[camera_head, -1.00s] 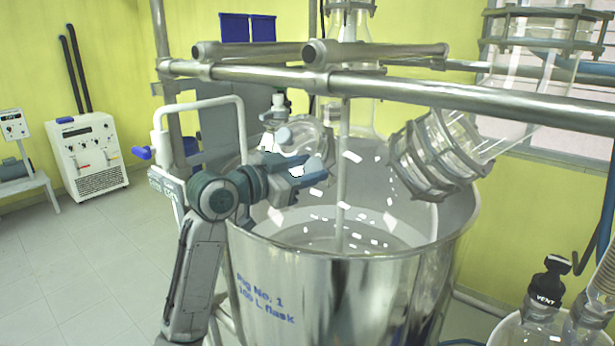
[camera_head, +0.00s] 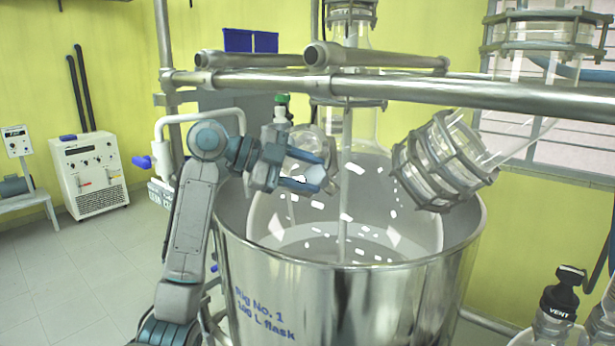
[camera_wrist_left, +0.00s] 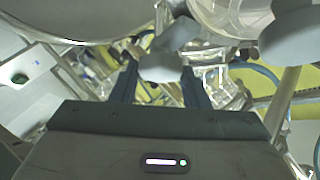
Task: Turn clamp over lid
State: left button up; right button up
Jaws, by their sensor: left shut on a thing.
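My left gripper (camera_head: 318,178) reaches in from the left over the steel vessel (camera_head: 330,295). Its blue fingers are shut on a pale grey, rounded piece (camera_head: 316,174), which looks like the clamp's handle. In the left wrist view the same grey piece (camera_wrist_left: 160,68) sits between the two fingers of my left gripper (camera_wrist_left: 160,76). Other grey paddle-like parts (camera_wrist_left: 178,33) show just beyond it. A clear glass neck or lid (camera_head: 306,140) stands behind the gripper, partly hidden by it. How the clamp sits on the lid is unclear. My right gripper is out of view.
A steel rail (camera_head: 430,88) crosses above the vessel. A stirrer shaft (camera_head: 345,200) stands in the middle, and a flanged glass port (camera_head: 440,160) leans at the right. A green-capped fitting (camera_head: 281,108) is close behind my wrist. A white bent pipe frame (camera_head: 200,113) stands left.

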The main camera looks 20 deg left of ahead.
pick_arm(q)
jog(key=shift+r+m+g+y, duration=0.1)
jog(key=shift+m+g+y, duration=0.3)
jog(key=shift+m+g, duration=0.6)
jog(key=shift+m, duration=0.4)
jog(key=o, duration=1)
jog(key=shift+w, duration=0.1)
jog(key=shift+c, duration=0.2)
jog(key=shift+a, duration=0.2)
jog(key=b+v, duration=0.4)
jog(key=v, duration=0.6)
jog(key=shift+s+r+b, duration=0.2)
jog(key=shift+s+b, duration=0.05)
jog(key=shift+b, duration=0.1)
